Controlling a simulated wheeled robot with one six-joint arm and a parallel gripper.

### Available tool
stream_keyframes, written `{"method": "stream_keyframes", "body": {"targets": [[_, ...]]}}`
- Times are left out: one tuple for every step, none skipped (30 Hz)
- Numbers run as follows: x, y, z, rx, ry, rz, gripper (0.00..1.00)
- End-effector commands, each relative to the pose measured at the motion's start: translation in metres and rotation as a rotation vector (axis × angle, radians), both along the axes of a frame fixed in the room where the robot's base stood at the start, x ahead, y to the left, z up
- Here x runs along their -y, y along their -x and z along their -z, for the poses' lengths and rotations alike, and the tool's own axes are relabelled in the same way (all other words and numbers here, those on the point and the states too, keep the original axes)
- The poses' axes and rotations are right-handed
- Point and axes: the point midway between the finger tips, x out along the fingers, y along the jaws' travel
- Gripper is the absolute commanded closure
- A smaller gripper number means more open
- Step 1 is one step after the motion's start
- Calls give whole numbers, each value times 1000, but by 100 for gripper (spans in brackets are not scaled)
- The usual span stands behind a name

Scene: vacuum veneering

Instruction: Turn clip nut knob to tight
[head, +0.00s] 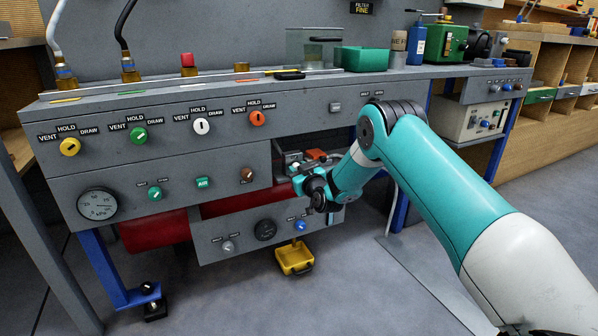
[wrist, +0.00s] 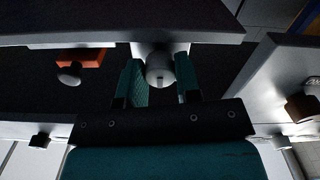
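In the wrist view, a pale grey round knob (wrist: 160,70), apparently the clip nut knob, sits under a dark edge. My gripper (wrist: 161,72) has one teal finger on each side of it. The knob fills nearly all the gap, but whether the fingers press on it is unclear. In the head view, my gripper (head: 295,183) is at the open recess on the right of the bench front. My wrist hides the knob and any marks around it there.
An orange block with a pale knob (wrist: 70,75) is left of my gripper. A brown knob (head: 247,175) is on the panel left of the recess. A yellow tray (head: 295,262) is below. Grey panels border the recess closely. The floor (head: 345,285) to its right is clear.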

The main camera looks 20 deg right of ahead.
Motion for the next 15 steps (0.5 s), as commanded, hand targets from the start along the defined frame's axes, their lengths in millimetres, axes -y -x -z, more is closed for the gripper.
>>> {"method": "stream_keyframes", "body": {"targets": [[0,0,0,0,0,0,93],[0,0,0,0,0,0,92],[0,0,0,0,-4,0,92],[0,0,-1,0,-11,0,92],[0,0,-1,-1,-26,0,92],[0,0,-2,-2,-55,0,92],[0,0,-2,-4,-85,0,92],[0,0,-3,-5,-119,0,92],[0,0,-3,-7,-167,0,92],[0,0,-3,-10,-205,0,92],[0,0,-2,-12,-241,0,92],[0,0,-2,-14,-285,0,92],[0,0,-2,-15,-315,0,92],[0,0,-2,-16,-341,0,92],[0,0,-2,-17,-370,0,92]]}}
